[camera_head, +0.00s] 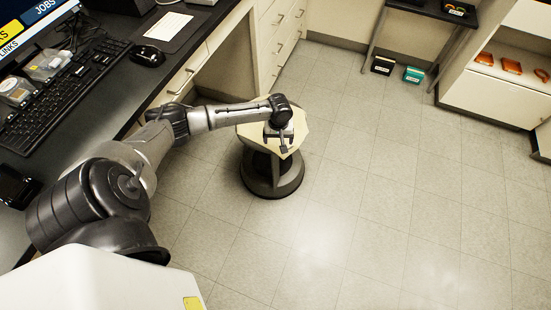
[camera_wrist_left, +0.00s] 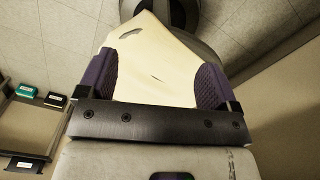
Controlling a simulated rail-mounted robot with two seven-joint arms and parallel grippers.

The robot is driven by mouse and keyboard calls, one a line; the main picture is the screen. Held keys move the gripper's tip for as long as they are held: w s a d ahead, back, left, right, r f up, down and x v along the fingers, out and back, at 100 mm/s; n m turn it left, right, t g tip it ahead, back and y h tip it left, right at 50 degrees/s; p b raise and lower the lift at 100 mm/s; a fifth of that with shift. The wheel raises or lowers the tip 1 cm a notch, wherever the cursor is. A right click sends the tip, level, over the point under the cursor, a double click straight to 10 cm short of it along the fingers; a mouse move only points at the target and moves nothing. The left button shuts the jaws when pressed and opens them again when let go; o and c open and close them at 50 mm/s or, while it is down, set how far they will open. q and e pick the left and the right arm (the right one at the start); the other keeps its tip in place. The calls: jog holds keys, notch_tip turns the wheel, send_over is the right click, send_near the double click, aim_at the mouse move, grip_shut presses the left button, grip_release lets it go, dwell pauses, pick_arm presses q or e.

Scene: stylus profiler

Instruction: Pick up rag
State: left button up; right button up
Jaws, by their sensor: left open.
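The rag looks like a pale cream cloth (camera_head: 257,131) draped over the top of a dark round stool (camera_head: 270,188). In the left wrist view the cloth (camera_wrist_left: 153,60) fills the space ahead of the jaws. It has a dark slit or fold near its middle and a grey patch near its far left corner. My left gripper (camera_head: 283,146) is over the cloth. In the left wrist view its two purple-padded fingers (camera_wrist_left: 155,80) are spread apart with the cloth seen between them. I cannot tell whether they touch it. My right gripper is not in view.
A dark desk with a keyboard (camera_head: 62,98), mouse (camera_head: 147,55) and monitor stands at the left. Drawers (camera_head: 275,45) are behind the stool. Black (camera_head: 382,65) and teal (camera_head: 413,74) boxes sit on the floor at the back. The tiled floor at the right is clear.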

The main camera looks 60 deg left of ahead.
aim_at(276, 149)
pick_arm(q)
jog(key=shift+n, duration=0.9)
jog(key=a+f+b, duration=0.1)
jog(key=f+b, duration=0.2)
jog(key=b, duration=0.1)
jog(key=a+f+b, duration=0.1)
jog(key=f+b, duration=0.2)
jog(key=b, duration=0.2)
jog(key=w+a+f+b, duration=0.1)
jog(key=a+f+b, duration=0.1)
jog(key=f+b, duration=0.1)
jog(key=shift+f+b, duration=0.15)
jog(key=shift+b, duration=0.5)
jog(key=shift+f+p, duration=0.45)
jog(key=shift+p, duration=0.45)
jog(key=shift+d+f, duration=0.1)
jog(key=shift+f, duration=0.65)
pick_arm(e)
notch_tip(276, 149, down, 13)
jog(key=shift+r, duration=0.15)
pick_arm(q)
jog(key=shift+c, duration=0.5)
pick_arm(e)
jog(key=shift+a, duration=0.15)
pick_arm(q)
jog(key=c, duration=0.7)
jog(key=c, duration=0.6)
